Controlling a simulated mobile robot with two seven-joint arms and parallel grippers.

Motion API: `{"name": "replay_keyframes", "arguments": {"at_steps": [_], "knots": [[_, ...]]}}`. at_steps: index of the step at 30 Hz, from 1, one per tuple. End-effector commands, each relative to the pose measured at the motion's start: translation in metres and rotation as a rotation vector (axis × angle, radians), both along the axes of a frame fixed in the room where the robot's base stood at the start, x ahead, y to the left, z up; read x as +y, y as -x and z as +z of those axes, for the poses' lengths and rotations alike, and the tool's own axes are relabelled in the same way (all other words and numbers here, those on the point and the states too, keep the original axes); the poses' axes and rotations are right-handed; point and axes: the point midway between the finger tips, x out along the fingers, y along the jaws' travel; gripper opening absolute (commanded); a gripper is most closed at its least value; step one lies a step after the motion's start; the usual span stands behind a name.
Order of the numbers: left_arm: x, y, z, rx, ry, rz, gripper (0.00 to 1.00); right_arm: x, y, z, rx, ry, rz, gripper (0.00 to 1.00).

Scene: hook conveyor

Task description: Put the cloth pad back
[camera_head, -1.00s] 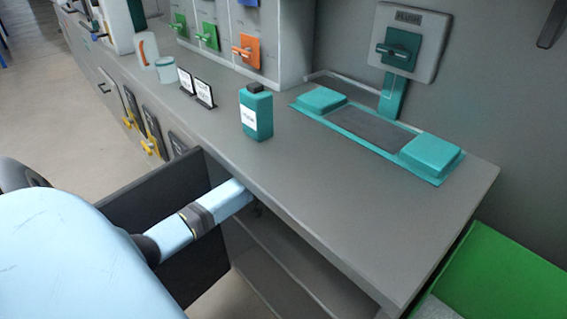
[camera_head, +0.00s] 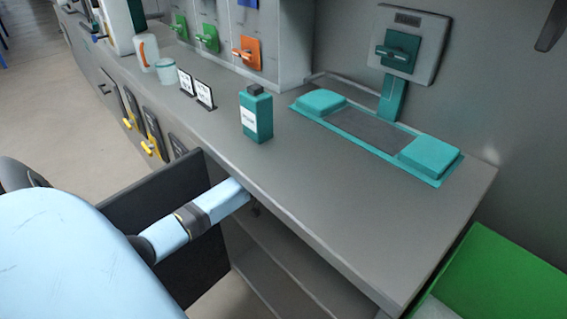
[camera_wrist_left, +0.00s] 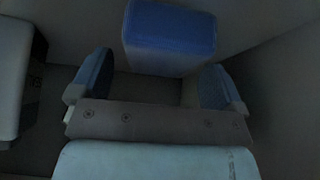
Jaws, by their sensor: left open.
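A blue block with rounded edges (camera_wrist_left: 170,38) shows in the left wrist view, just ahead of my fingers. I cannot tell whether it is the cloth pad. My left gripper (camera_wrist_left: 160,66) is open, its fingers well apart. The near edge of the block lies about level with the fingertips, and I see no grip on it. In the head view my left arm reaches under the counter's front edge, and its gripper is hidden there. Two teal raised blocks (camera_head: 320,102) and (camera_head: 430,154) sit at the ends of a teal tray (camera_head: 352,131) with a grey middle. My right gripper is not in view.
The grey countertop (camera_head: 350,215) has a teal bottle (camera_head: 256,113), small black-and-white signs (camera_head: 204,92) and cups (camera_head: 165,73). A dark open cabinet door (camera_head: 160,196) stands beside my arm. A grey box-like shape (camera_wrist_left: 18,75) is left of the gripper. A green bin (camera_head: 500,285) is at lower right.

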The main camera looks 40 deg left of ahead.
Motion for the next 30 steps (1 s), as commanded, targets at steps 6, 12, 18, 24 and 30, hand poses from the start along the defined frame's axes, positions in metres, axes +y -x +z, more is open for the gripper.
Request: {"name": "replay_keyframes", "arguments": {"at_steps": [6,12,18,24,30], "knots": [[0.002,0.021,0.037,0.001,-0.001,-0.002,0.94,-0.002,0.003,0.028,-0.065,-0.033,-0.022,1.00],[0.003,0.031,0.050,0.000,-0.001,-0.001,0.94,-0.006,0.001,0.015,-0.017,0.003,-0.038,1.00],[0.003,0.032,0.050,0.000,0.000,0.000,0.94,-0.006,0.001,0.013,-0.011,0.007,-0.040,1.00],[0.003,0.032,0.050,0.000,0.000,0.000,0.94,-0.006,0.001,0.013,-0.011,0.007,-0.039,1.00],[0.003,0.032,0.050,0.000,0.000,0.000,0.94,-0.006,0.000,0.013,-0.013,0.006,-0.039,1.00]]}}
